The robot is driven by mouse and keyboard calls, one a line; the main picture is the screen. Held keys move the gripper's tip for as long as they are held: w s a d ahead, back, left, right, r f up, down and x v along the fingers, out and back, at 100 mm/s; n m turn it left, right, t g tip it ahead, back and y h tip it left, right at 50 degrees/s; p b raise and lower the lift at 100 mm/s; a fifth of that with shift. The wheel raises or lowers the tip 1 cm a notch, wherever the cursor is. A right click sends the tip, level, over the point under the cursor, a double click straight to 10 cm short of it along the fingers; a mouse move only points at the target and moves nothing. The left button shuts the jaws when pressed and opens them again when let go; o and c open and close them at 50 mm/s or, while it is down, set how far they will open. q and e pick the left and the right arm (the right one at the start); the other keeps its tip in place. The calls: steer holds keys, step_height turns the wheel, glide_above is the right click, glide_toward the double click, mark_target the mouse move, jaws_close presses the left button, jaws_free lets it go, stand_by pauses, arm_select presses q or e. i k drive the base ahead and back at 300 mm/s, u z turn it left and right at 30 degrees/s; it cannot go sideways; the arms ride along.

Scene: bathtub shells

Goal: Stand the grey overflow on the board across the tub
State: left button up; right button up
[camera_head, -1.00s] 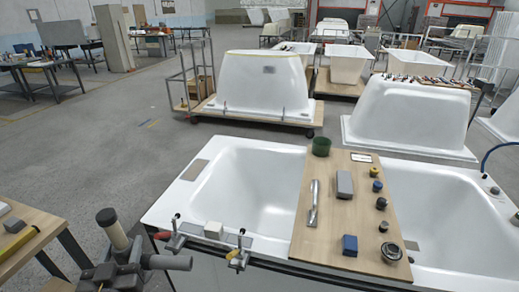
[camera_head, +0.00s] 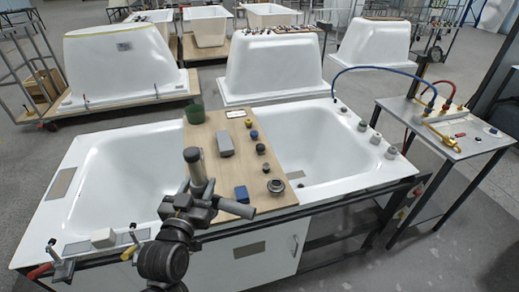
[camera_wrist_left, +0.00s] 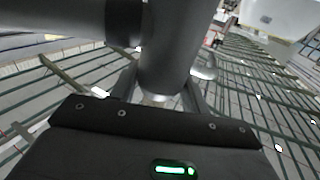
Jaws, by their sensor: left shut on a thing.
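The grey overflow is a pipe piece (camera_head: 199,172) with a black collar on its upright part and a grey side branch to the right. My left gripper (camera_head: 194,205) is shut on it and holds it roughly upright, in front of the board's near left part in the head view. Its height over the board cannot be told. The wooden board (camera_head: 205,131) lies across the white tub (camera_head: 120,178). In the left wrist view the grey pipe (camera_wrist_left: 168,50) stands between the fingers, with a dark collar at its left. My right gripper is not in view.
Clamps (camera_head: 62,263) line the tub's near left rim. A side table (camera_head: 450,130) with hoses stands right.

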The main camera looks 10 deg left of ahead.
mark_target(238, 183)
steer(key=i, duration=1)
